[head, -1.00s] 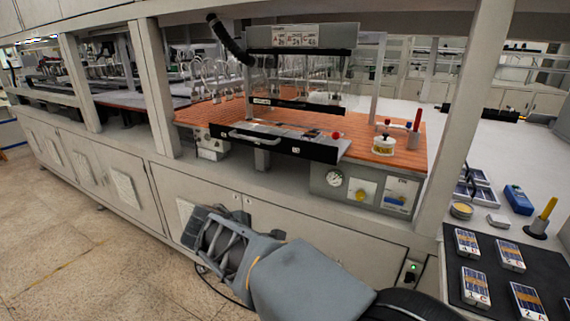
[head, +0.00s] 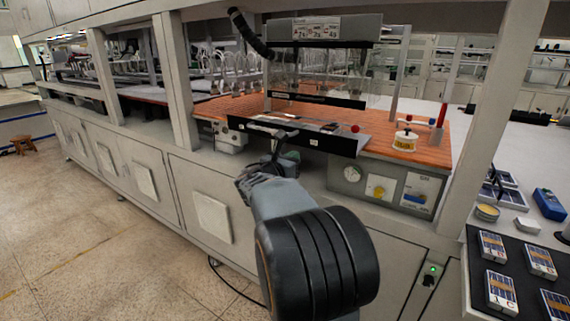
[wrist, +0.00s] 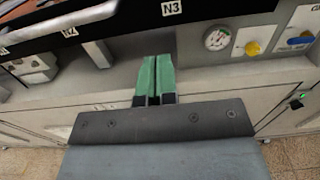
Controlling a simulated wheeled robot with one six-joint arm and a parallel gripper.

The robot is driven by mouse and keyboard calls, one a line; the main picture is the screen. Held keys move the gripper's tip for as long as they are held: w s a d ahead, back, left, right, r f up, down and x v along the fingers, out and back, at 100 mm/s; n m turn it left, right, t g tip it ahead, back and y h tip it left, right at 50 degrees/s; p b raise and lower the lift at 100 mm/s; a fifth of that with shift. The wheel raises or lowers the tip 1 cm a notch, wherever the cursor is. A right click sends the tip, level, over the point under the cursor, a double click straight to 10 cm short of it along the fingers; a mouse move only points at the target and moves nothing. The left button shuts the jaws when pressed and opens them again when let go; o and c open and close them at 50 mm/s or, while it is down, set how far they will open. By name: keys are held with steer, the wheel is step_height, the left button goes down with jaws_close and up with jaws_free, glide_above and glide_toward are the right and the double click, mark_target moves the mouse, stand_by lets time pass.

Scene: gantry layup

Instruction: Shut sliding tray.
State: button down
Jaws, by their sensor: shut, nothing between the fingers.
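The sliding tray (head: 340,143) has a black front panel and juts out from the orange-topped bench under the gantry. In the wrist view the tray's black front (wrist: 130,38) runs across the top, with labels N2 and N3, and the pale handle (wrist: 75,20) is at upper left. My gripper (head: 289,158) is in front of the bench, close to the tray's front in the picture. Its green fingers (wrist: 155,60) are together and empty, below the tray front in the wrist view; contact cannot be told.
A red ball (head: 355,128) is at the tray's right end. A gauge and knob panel (head: 382,188) sits below the bench on the right. A white upright post (head: 178,85) stands left.

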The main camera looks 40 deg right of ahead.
mark_target(309, 147)
steer(key=p+x, duration=0.1)
steer(key=x, duration=0.6)
steer(key=shift+d, duration=0.3)
